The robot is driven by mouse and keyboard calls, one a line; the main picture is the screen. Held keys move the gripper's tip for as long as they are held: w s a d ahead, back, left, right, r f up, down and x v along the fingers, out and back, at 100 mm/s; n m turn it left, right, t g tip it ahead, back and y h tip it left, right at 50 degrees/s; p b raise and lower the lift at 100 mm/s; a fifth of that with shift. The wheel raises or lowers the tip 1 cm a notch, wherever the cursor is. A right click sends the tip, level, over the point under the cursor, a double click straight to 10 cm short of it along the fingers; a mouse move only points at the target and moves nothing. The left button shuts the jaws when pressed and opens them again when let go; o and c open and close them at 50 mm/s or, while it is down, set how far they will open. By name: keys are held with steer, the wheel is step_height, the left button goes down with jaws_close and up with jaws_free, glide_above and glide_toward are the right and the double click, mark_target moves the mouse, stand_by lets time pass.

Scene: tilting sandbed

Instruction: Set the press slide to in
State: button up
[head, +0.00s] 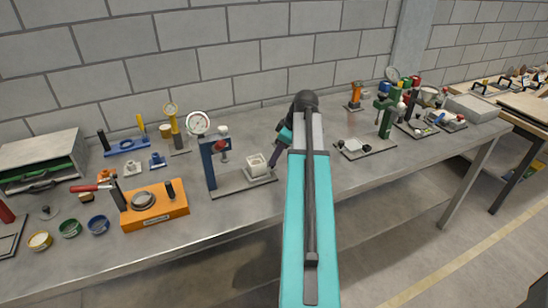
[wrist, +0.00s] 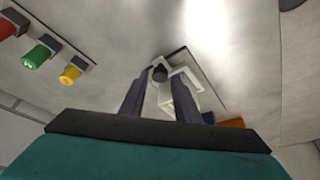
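A blue upright press (head: 209,165) stands on a grey base plate (head: 229,185) left of my arm in the head view. A white block-like slide (head: 257,165) sits on the plate's right part. My gripper (head: 273,163) points down just right of the white slide. In the wrist view, the two dark fingers of my gripper (wrist: 162,80) are apart. I cannot tell whether the fingers touch the knob. The slide's far side is partly hidden by the fingers.
A round gauge (head: 198,123) stands behind the press. An orange fixture (head: 153,205) is to its left. A green press (head: 387,117) stands right of my arm. In the wrist view, red, green (wrist: 36,57) and yellow (wrist: 70,75) parts lie at upper left.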

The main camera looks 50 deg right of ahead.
steer(key=shift+x, duration=1)
steer(key=shift+r, duration=0.1)
jaws_close()
